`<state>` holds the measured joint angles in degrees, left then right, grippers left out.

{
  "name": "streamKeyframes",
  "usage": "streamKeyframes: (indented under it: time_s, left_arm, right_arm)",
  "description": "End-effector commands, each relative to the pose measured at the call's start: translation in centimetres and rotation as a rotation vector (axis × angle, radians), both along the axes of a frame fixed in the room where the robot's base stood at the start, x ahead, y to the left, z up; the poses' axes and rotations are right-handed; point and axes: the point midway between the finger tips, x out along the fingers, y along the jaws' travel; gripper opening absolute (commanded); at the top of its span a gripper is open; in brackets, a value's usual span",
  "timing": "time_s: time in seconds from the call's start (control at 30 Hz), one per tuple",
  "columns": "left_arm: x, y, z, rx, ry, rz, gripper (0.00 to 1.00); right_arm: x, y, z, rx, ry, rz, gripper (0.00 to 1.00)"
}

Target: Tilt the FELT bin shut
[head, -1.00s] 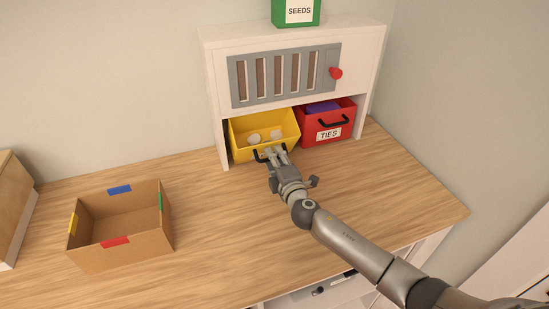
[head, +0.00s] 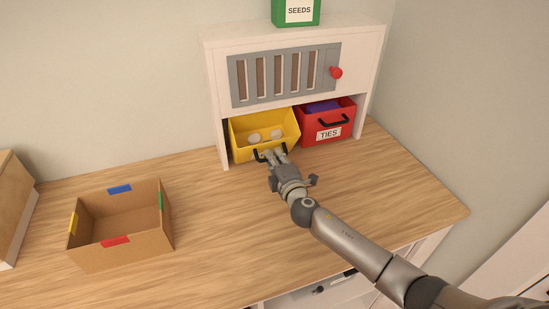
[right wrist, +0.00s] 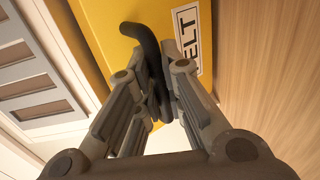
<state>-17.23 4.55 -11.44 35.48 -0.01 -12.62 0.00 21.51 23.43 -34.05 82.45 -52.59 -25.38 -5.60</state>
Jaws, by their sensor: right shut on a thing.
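The FELT bin is the yellow bin (head: 250,128) in the left bay under the white cabinet, tilted open with pale round pieces (head: 265,137) inside. Its front and part of its label (right wrist: 186,40) show in the right wrist view. My right gripper (head: 270,155) is at the bin's front, shut on its black handle (right wrist: 146,45). The fingers hide part of the handle and of the label. My left gripper is not in view.
A red bin (head: 341,118) labelled TIES, with purple contents, is beside the yellow bin on the right. A slatted panel (head: 284,76) with a red knob (head: 336,73) is above. An open cardboard box (head: 125,248) stands at the left; the desk between is clear.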

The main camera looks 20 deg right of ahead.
Motion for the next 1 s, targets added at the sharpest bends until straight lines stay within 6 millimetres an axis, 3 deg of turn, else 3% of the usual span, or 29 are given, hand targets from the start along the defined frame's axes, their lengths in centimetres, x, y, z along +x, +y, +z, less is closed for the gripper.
streamKeyframes:
  time_s: [0.47, 1.0]
  left_arm:
    - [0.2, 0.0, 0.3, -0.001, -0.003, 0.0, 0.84]
    - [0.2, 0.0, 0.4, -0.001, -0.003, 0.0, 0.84]
  right_arm:
    - [0.8, 0.1, 1.0, 0.001, -0.003, 0.0, 0.0]
    - [4.2, 0.1, 3.4, 0.001, -0.005, -0.001, 0.0]
